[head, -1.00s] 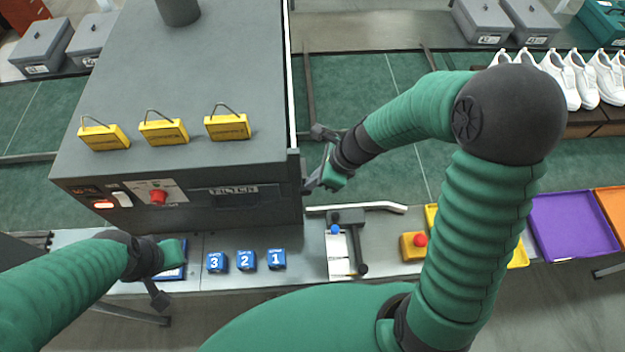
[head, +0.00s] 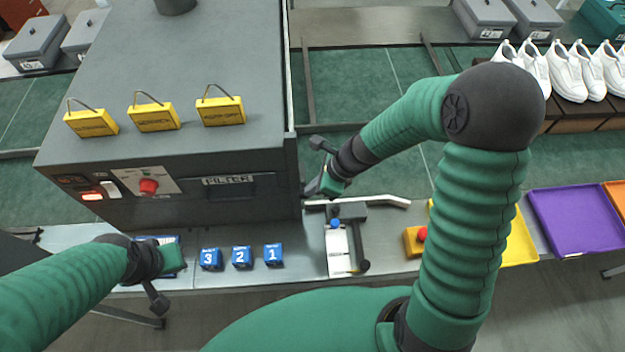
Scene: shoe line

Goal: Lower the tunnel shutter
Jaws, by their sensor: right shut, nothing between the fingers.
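The tunnel is the large dark grey box (head: 200,60) at the left. Its right end, where a pale vertical edge (head: 287,70) runs up, faces away from me, so I cannot make out the shutter itself. My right gripper (head: 310,190) is shut and empty at the lower front corner of that right end, close to the box; I cannot tell whether it touches. My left gripper (head: 162,278) hangs over the bench at the lower left, near a blue-edged item (head: 163,240); its fingers do not show clearly.
Yellow tags (head: 154,117) stand on the tunnel's top. A red knob (head: 148,186) and FILTER panel (head: 230,182) are on its front. Blue numbered blocks (head: 241,257), a lever fixture (head: 340,245) and a red button (head: 422,234) sit on the bench. A purple tray (head: 572,222) lies right.

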